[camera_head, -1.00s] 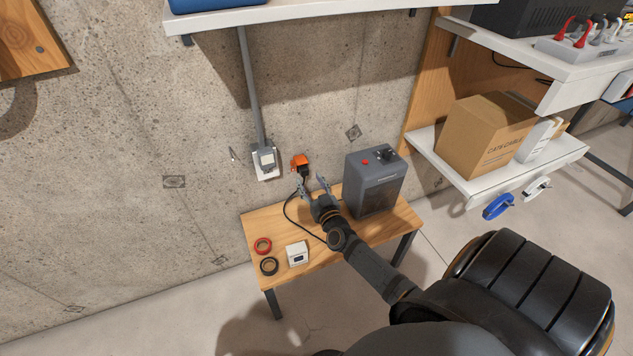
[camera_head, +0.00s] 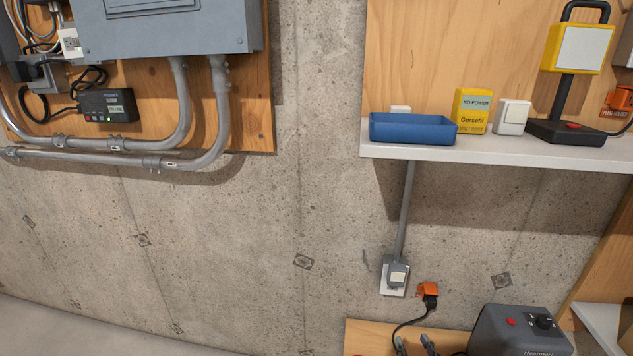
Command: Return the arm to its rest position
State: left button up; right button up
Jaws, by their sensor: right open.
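My right gripper (camera_head: 415,346) shows only its two grey fingertips at the bottom edge. They are apart with nothing visible between them, below an orange socket piece (camera_head: 428,288) with a black plug and cable on it. The rest of my right arm is below the frame. My left gripper is not in view.
A wooden table (camera_head: 368,338) with a dark grey heater-like box (camera_head: 518,333) stands close to the right of the fingertips. A grey wall outlet (camera_head: 394,279) is above. A white shelf (camera_head: 480,151) holds a blue tray (camera_head: 411,129) and several small items. Bare concrete wall lies left.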

jog(key=s+a+f+n+g+y, duration=0.2)
jog(key=s+a+n+g+y, duration=0.2)
jog(key=s+a+g, duration=0.4)
jog(key=s+d+m+g+h, duration=0.3)
jog(key=s+d+g+h, duration=0.15)
jog(key=s, duration=0.65)
jog(key=s+f+g+p, duration=0.2)
jog(key=s+f+p, duration=0.4)
jog(key=f+p, duration=0.75)
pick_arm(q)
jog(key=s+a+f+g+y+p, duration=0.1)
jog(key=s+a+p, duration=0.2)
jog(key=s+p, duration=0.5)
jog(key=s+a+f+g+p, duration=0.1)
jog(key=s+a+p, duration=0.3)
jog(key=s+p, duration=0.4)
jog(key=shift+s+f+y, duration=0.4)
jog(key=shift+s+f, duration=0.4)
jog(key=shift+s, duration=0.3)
pick_arm(e)
jog(key=s+d+r+g, duration=0.1)
jog(key=s+d, duration=0.3)
jog(key=s, duration=1)
jog(key=shift+s+m, duration=0.3)
jog(key=shift+s, duration=0.1)
